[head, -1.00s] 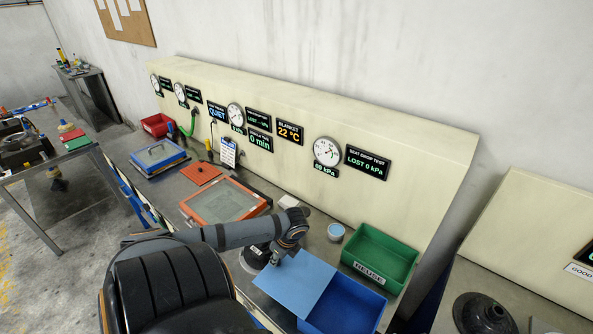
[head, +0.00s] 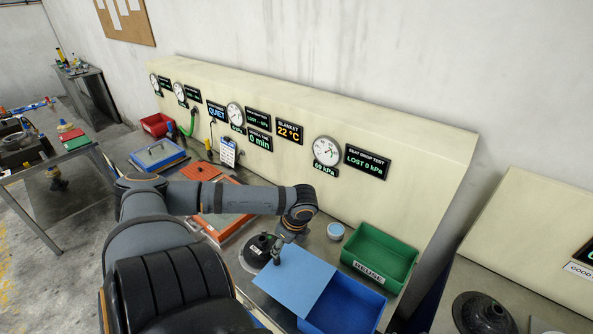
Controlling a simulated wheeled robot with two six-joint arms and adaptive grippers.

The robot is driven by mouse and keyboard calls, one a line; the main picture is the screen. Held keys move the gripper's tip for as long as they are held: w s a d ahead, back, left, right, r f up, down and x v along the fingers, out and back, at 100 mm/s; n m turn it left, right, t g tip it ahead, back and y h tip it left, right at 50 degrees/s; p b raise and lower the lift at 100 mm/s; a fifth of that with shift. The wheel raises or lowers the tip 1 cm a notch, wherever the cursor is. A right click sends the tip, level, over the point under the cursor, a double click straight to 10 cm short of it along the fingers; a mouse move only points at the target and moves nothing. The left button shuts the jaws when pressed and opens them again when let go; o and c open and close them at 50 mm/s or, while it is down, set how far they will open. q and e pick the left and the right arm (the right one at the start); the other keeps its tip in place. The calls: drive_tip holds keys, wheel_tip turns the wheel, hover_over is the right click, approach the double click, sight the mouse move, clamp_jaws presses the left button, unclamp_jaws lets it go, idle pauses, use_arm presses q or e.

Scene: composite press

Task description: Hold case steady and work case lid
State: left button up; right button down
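A blue open case (head: 346,308) stands at the front of the bench. A lighter blue flat panel, which looks like its lid (head: 293,279), lies to its left and meets the case's left side. I cannot tell whether it is hinged, slid back or loose. My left gripper (head: 277,252) points down at the lid's far left edge, beside a black round disc (head: 257,247). The gripper is small here, and whether its fingers are open or touch the lid is unclear. My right gripper is not in view.
A green bin (head: 372,285) marked REUSE stands just behind and right of the case. A white-blue cup (head: 336,231) is behind the lid. An orange framed tray (head: 205,226) lies partly under my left arm. A gauge panel (head: 420,150) backs the bench.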

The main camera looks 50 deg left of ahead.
use_arm(q)
drive_tip(key=shift+v, duration=1.5)
drive_tip(key=shift+f, duration=0.1)
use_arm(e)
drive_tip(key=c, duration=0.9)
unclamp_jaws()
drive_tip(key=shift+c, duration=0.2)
